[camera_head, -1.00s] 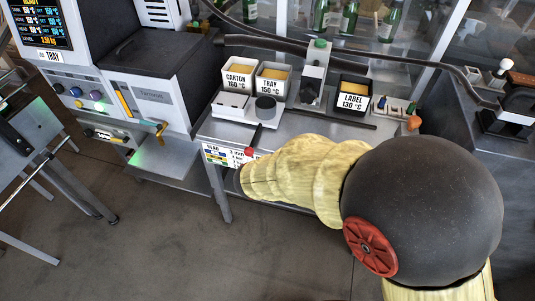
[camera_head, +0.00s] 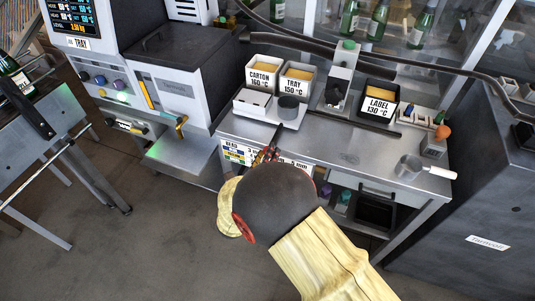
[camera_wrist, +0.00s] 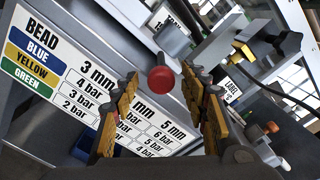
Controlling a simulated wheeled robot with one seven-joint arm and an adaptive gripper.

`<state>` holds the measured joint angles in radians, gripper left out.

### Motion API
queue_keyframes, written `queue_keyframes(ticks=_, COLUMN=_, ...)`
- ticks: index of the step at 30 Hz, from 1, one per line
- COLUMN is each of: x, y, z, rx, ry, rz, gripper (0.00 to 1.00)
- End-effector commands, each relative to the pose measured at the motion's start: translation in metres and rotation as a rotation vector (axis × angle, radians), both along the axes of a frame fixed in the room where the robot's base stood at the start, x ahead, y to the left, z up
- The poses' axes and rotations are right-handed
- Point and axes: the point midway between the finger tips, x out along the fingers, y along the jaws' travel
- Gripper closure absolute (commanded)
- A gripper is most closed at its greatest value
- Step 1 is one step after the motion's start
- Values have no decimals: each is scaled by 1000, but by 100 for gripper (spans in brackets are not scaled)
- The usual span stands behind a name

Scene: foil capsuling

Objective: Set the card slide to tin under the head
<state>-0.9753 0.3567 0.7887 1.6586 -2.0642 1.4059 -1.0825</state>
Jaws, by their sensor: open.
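My gripper (camera_wrist: 161,74) is open in the wrist view, its yellow-padded fingers on either side of a round red knob (camera_wrist: 161,82). I cannot tell whether they touch it. In the head view my gripper (camera_head: 268,154) is at the bench's front edge, below the dark rod (camera_head: 277,134) running forward from a dark round unit (camera_head: 288,106). The knob is hard to make out there. A bead chart (camera_wrist: 90,80) with blue, yellow and green rows is on the bench front behind the fingers. No part is clearly identifiable as the card slide or its tin mark.
The bench holds CARTON (camera_head: 263,77), TRAY (camera_head: 297,80) and LABEL (camera_head: 380,103) bins, with a grey upright (camera_head: 340,76) between them. A white-handled pan (camera_head: 412,166) stands at right. A large machine (camera_head: 172,60) is at left.

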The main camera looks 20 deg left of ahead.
Motion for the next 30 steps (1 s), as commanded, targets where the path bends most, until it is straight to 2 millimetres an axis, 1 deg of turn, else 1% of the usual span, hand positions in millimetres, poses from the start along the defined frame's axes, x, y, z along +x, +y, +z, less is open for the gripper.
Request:
queue_keyframes(ticks=1, x=6, y=-1, z=-1, rx=1, ry=-1, rz=-2, gripper=56)
queue_keyframes(ticks=5, x=14, y=-2, z=0, rx=1, ry=-1, rz=-1, gripper=56)
queue_keyframes(ticks=14, x=15, y=-2, z=1, rx=1, ry=-1, rz=-1, gripper=56)
queue_keyframes(ticks=30, x=15, y=-2, z=0, rx=1, ry=0, rz=0, gripper=87)
